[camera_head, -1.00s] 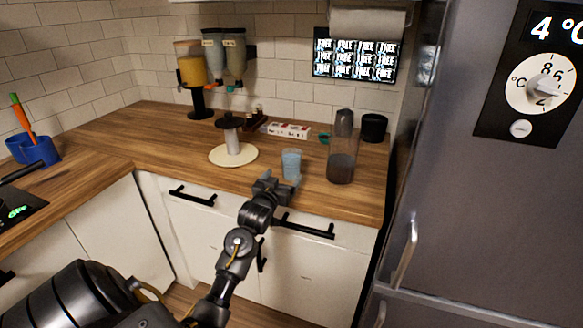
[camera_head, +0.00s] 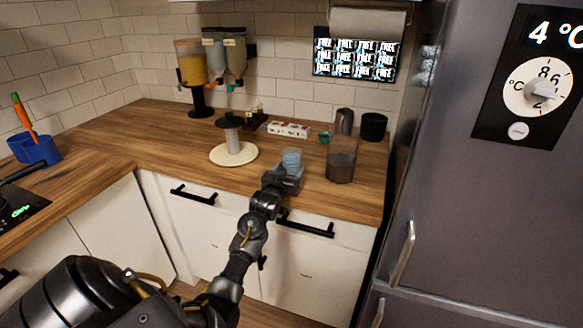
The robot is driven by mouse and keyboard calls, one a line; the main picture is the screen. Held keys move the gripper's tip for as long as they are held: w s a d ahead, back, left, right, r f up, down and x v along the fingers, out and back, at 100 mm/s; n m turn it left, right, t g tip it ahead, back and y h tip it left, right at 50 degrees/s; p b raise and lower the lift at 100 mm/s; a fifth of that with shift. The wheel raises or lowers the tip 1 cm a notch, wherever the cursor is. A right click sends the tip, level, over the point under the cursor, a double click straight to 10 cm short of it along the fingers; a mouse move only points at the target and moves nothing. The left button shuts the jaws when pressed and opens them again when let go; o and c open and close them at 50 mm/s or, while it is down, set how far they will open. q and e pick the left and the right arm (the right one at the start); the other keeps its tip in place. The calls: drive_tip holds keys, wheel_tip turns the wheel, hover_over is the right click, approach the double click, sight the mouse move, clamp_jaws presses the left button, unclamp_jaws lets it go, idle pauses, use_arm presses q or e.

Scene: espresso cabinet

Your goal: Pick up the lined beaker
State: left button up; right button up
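The lined beaker (camera_head: 291,157) is a small light-blue cup, upright near the front edge of the wooden counter. My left gripper (camera_head: 284,174) reaches up from below and stands right in front of it, at the counter's edge. The gripper hides the beaker's lower part. I cannot tell whether the fingers are around it, touching it or closed. My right gripper is not in view.
A dark see-through container (camera_head: 341,161) stands close to the beaker's right. A black cup (camera_head: 374,127) and a flat white box (camera_head: 288,129) are behind.

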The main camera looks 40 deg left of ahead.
use_arm(q)
drive_tip(key=c, duration=0.6)
drive_tip(key=shift+r, duration=0.15)
drive_tip(key=shift+r+b, duration=0.5)
drive_tip(key=shift+r, duration=0.8)
drive_tip(key=shift+s+d+r+b, duration=0.2)
drive_tip(key=shift+s+d+r, duration=1)
drive_tip(key=shift+s+r, duration=0.6)
drive_tip(key=shift+s+d+r+b, duration=0.15)
drive_tip(key=shift+s+d+r, duration=1.25)
drive_tip(key=shift+s, duration=0.7)
drive_tip(key=shift+s+d+r+b, duration=0.2)
drive_tip(key=shift+s+d+r, duration=0.8)
drive_tip(key=shift+s+r, duration=0.9)
drive_tip(key=shift+s+d, duration=0.1)
drive_tip(key=shift+s, duration=0.05)
